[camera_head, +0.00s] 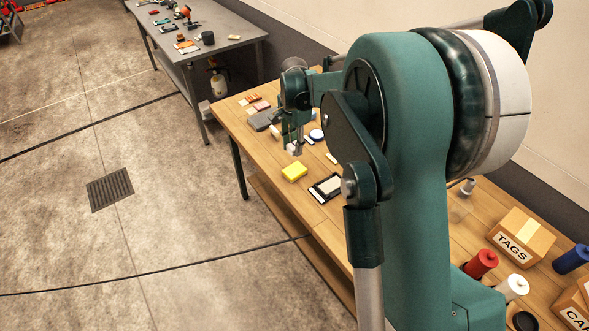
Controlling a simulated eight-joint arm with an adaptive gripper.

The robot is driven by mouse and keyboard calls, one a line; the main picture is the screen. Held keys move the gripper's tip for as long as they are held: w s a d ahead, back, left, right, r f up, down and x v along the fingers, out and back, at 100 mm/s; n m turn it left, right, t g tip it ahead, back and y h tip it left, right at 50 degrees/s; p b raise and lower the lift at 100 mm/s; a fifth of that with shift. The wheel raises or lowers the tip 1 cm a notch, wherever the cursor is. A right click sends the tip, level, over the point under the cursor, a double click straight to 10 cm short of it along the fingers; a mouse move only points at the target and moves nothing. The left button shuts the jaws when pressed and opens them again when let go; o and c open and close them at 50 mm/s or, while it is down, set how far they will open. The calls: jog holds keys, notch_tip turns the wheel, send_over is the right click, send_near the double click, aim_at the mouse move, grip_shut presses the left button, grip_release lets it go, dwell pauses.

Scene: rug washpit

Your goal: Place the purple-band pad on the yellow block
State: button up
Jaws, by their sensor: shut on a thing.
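The yellow block (294,171) lies on the wooden table near its front edge, with its top clear. My gripper (295,145) hangs just behind and above it and is small in the view. It is shut on a small pale thing (295,150), which looks apart from the block. This may be the purple-band pad, but no purple band can be made out at this size. My own arm hides much of the table to the right of the block.
A black-framed white card (326,187) lies right of the block. A grey block (262,120) and a round blue-and-white item (316,135) lie behind. A TAGS box (520,237) and spools, including a red one (481,264), stand at the right.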

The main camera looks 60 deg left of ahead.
send_over(295, 170)
jog(key=shift+a+f, duration=0.15)
jog(key=shift+f, duration=2.95)
jog(key=shift+f, duration=1.85)
jog(key=shift+f, duration=0.15)
jog(key=o, duration=0.7)
jog(key=shift+o, duration=0.2)
notch_tip(295, 170, up, 12)
jog(key=shift+r, duration=0.2)
